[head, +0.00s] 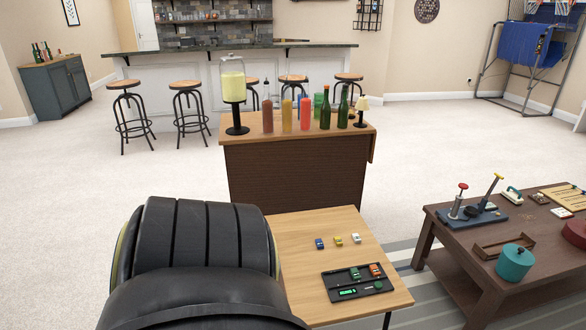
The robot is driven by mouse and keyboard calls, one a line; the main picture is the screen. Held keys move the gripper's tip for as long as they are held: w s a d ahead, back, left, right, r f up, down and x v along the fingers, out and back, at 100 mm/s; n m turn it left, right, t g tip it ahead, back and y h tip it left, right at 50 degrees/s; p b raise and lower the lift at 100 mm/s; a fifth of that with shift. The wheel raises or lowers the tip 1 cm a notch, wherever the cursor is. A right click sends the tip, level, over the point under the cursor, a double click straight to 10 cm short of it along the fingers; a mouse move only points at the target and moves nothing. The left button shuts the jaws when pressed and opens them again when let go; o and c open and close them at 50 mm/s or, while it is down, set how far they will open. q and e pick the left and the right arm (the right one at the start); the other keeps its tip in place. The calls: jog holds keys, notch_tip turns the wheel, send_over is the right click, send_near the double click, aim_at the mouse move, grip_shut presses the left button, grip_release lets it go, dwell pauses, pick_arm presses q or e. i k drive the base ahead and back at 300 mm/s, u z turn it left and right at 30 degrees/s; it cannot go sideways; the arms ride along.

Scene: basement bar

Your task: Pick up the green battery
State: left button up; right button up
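A small green battery-like block (355,273) sits in the upper middle of a black tray or charger (335,284) on the small wooden table (300,265). An orange block (375,270) sits to its right in the same tray. A flat bright green strip (348,292) shows at the tray's lower left; I cannot tell whether it is a display or a label. Neither of my grippers is in view.
A large black ribbed shape (200,240) fills the lower left and covers part of the small table. A wooden cabinet (290,170) with bottles stands directly behind it. A dark coffee table (450,246) with tools and a teal pot (515,264) stands at right. Left floor is clear.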

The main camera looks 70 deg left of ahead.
aim_at(355, 273)
jog(key=u, duration=2)
